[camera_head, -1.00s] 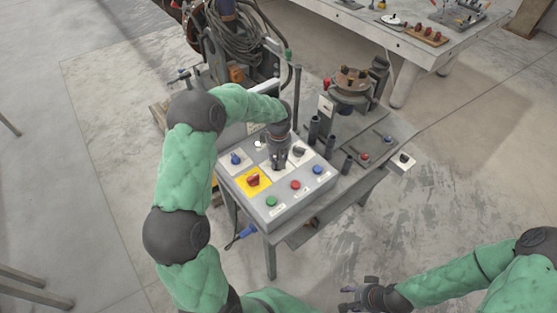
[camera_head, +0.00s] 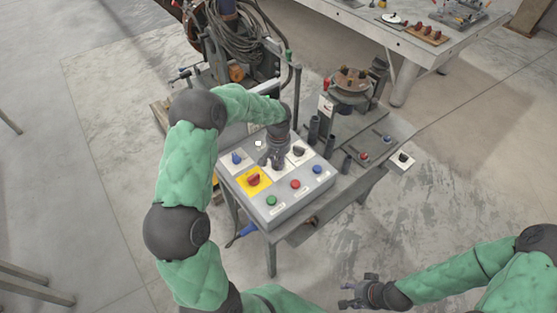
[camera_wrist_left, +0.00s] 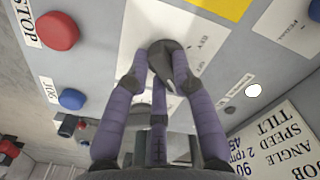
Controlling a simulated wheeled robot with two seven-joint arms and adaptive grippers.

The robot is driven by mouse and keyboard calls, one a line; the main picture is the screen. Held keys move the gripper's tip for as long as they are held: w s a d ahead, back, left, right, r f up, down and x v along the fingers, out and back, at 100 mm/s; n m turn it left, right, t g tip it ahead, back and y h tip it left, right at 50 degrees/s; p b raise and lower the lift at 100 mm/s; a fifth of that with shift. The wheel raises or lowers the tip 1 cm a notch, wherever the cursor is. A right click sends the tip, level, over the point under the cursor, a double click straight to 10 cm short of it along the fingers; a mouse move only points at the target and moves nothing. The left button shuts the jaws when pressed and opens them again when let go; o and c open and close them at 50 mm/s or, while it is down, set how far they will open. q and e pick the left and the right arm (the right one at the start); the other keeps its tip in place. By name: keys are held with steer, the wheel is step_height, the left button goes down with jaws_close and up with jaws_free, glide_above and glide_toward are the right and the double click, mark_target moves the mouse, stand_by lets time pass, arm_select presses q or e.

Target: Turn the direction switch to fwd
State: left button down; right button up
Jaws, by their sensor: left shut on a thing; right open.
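My left gripper (camera_head: 270,161) is over the control box (camera_head: 253,204), between the blue knob (camera_head: 237,158) and the black knob (camera_head: 299,151). In the left wrist view its fingers are shut around a dark rotary knob (camera_wrist_left: 166,60) on a white plate. That plate carries REV lettering (camera_wrist_left: 207,42); its other lettering is partly hidden by the fingers. The knob's pointing direction is hard to tell. My right gripper (camera_head: 351,296) is open and empty at the lower right, well away from the box.
The box also has a red knob on a yellow plate (camera_head: 241,181), and green (camera_head: 271,201), red (camera_head: 295,184) and blue (camera_head: 317,170) buttons. A round positioner table (camera_head: 350,84) stands behind right. Cables (camera_head: 238,38) hang behind. Open floor lies front right.

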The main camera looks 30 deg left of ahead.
stand_by(0.3)
arm_select(q)
steer(key=c, duration=1)
jaws_free()
steer(key=shift+c, duration=0.2)
step_height(320, 180, up, 12)
